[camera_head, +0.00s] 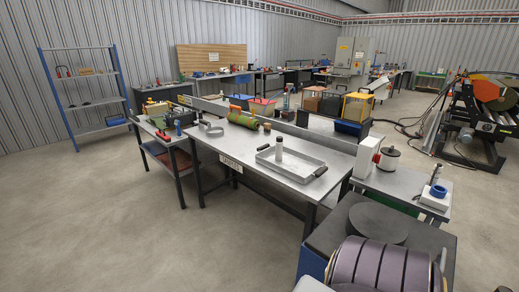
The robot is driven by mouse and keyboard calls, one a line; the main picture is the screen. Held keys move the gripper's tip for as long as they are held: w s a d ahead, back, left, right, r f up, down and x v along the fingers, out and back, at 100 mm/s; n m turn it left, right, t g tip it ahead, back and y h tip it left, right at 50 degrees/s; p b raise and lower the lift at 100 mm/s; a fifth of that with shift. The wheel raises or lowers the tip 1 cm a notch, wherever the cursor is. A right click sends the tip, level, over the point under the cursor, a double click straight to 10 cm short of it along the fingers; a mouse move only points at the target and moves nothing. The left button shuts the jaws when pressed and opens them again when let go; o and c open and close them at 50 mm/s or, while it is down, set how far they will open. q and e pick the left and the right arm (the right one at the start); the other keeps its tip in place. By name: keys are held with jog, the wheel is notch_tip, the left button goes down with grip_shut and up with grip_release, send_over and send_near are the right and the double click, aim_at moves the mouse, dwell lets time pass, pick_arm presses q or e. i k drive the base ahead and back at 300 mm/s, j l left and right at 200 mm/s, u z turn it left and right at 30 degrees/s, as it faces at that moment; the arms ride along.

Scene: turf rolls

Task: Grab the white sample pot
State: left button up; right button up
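A small upright white cylinder (279,148) stands at the back side of a shallow grey tray (292,174) on the central metal table. Neither of my grippers shows in the head view, and nothing is seen touching either item.
The central table (231,142) also carries a green roll (243,120). A dark round disc (377,222) lies on a bench at front right, behind a large dark ribbed drum (380,265). Blue shelving (85,95) stands at left. The floor at front left is clear.

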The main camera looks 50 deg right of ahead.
aim_at(279, 145)
jog(key=i+u, duration=0.35)
jog(key=i, duration=0.5)
jog(key=i+l+u, duration=0.2)
jog(key=i, duration=0.7)
jog(key=j+z, duration=0.1)
jog(key=z, duration=4.15)
